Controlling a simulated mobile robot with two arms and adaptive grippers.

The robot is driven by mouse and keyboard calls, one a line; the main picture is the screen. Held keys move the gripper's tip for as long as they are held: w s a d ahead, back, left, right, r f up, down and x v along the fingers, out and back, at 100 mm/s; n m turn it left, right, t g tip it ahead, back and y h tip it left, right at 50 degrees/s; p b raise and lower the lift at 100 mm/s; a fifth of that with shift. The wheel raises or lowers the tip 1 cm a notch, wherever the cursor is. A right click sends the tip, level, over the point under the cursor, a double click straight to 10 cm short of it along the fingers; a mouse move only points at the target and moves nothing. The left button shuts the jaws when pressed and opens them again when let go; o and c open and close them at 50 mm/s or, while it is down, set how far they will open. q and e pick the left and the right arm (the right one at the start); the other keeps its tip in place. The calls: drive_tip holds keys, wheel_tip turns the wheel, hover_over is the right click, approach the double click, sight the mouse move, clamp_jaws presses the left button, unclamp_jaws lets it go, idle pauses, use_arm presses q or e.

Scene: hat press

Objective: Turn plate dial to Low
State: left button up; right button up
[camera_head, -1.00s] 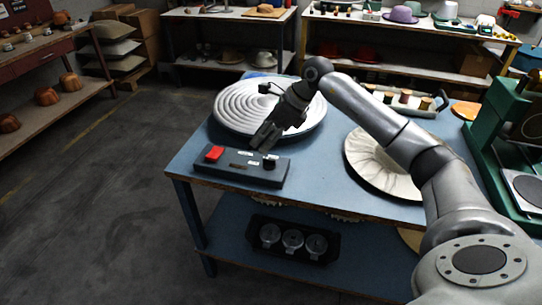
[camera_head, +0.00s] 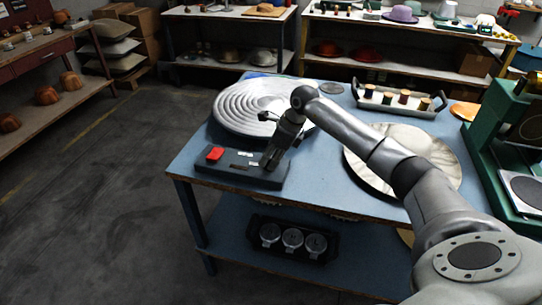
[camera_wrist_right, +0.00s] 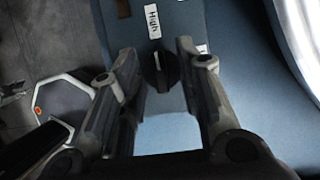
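The black plate dial (camera_wrist_right: 160,72) is on the dark control box (camera_head: 232,176) at the near left of the blue table. In the wrist view, a light mark on the dial faces the white "High" label (camera_wrist_right: 153,21). My right gripper (camera_head: 271,164) is over the right end of the box and hides the dial in the head view. In the wrist view, my right gripper (camera_wrist_right: 157,50) is open, with one finger on each side of the dial and visible gaps. The "Low" label cannot be read. My left gripper is not in view.
A red switch (camera_head: 215,153) is on the box's left end. A ridged silver plate (camera_head: 245,105) lies behind the box, and a pale round disc (camera_head: 365,175) lies under my right forearm. A tray with spools (camera_head: 400,107) and a green press (camera_head: 490,140) stand farther right.

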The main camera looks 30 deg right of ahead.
drive_tip(key=shift+f, duration=0.1)
clamp_jaws()
drive_tip(key=shift+s+m, duration=0.1)
drive_tip(key=shift+m, duration=0.3)
drive_tip(key=m+h, duration=0.1)
drive_tip(key=m, duration=0.1)
drive_tip(key=shift+a+m+t+p, duration=0.15)
drive_tip(key=shift+m+t+p, duration=0.15)
drive_tip(key=m, duration=0.1)
drive_tip(key=m+h, duration=0.1)
drive_tip(key=m, duration=0.1)
drive_tip(key=shift+a+f+m+h, duration=0.1)
drive_tip(key=shift+a+m+h, duration=0.05)
drive_tip(key=shift+m+h, duration=0.15)
drive_tip(key=m+h, duration=0.1)
drive_tip(key=m, duration=0.1)
drive_tip(key=shift+m+b, duration=0.3)
drive_tip(key=shift+b, duration=0.1)
drive_tip(key=m+h+b, duration=0.1)
drive_tip(key=m, duration=0.2)
drive_tip(key=shift+a+m, duration=0.15)
drive_tip(key=shift+m, duration=0.25)
drive_tip(key=shift+m+g+h+b, duration=0.6)
drive_tip(key=shift+m+h+b, duration=0.3)
drive_tip(key=shift+m, duration=1.4)
